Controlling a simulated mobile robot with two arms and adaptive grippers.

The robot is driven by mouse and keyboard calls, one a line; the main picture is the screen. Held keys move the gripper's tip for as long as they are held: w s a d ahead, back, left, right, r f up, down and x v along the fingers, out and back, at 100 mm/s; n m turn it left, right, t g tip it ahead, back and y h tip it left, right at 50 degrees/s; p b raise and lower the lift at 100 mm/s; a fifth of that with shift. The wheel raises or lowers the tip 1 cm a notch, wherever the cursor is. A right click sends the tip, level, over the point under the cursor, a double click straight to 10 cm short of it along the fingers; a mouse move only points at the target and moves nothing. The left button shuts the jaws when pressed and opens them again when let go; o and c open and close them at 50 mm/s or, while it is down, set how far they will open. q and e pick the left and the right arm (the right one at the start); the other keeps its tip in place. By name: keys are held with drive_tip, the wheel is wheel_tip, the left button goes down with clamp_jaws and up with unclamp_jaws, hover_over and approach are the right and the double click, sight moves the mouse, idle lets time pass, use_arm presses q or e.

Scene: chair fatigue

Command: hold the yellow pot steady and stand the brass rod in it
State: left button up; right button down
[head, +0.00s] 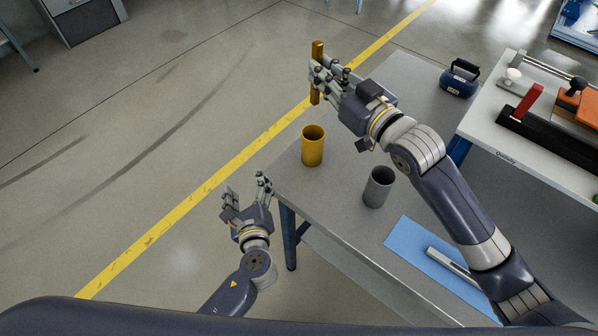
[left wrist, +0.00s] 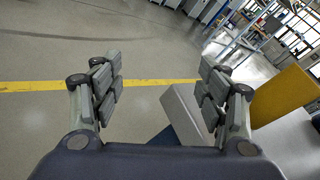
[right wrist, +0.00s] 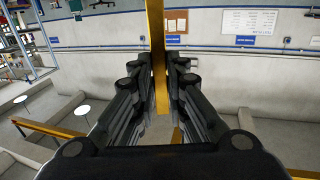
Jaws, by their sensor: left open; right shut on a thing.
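The yellow pot (head: 313,147) stands upright and open-topped near the left corner of the grey table. It also shows at the right edge of the left wrist view (left wrist: 285,95). The brass rod (head: 317,50) is upright in my right gripper (head: 325,80), above and beyond the pot. In the right wrist view the rod (right wrist: 157,60) stands between the closed fingers (right wrist: 157,90). My left gripper (head: 247,195) is open and empty, off the table's left edge, lower left of the pot and apart from it. The left wrist view shows nothing between its fingers (left wrist: 160,85).
A grey cup (head: 378,187) stands on the table (head: 335,210) right of the pot. A blue mat (head: 425,262) with a metal bar lies near the front. A dark blue case (head: 459,78) sits at the back right, beside a white side table (head: 480,130) with equipment.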

sight(310, 144)
use_arm(q)
drive_tip(key=d+r+m+h, duration=0.1)
drive_tip(key=d+m, duration=0.1)
drive_tip(key=w+d+r+m+t+h, duration=0.1)
drive_tip(key=d+r+m, duration=0.1)
drive_tip(key=d+r+m+t+h, duration=0.1)
drive_tip(key=d+h, duration=0.1)
drive_tip(key=d, duration=0.1)
drive_tip(key=shift+w+r+m, duration=0.15)
drive_tip(key=shift+w+m, duration=0.05)
drive_tip(key=shift+m, duration=0.2)
drive_tip(key=d+r+m+h, duration=0.1)
drive_tip(key=d+m, duration=0.1)
drive_tip(key=d+r+m+h, duration=0.1)
drive_tip(key=d+m+h, duration=0.2)
drive_tip(key=d, duration=0.1)
drive_tip(key=shift+s+d+r+m+t+h, duration=0.1)
drive_tip(key=shift+s+r+m+t+h, duration=0.2)
drive_tip(key=shift+r+m+t+h, duration=0.1)
drive_tip(key=x, duration=1.1)
drive_tip(key=shift+w, duration=0.35)
drive_tip(key=shift+c, duration=0.6)
drive_tip(key=c, duration=1.1)
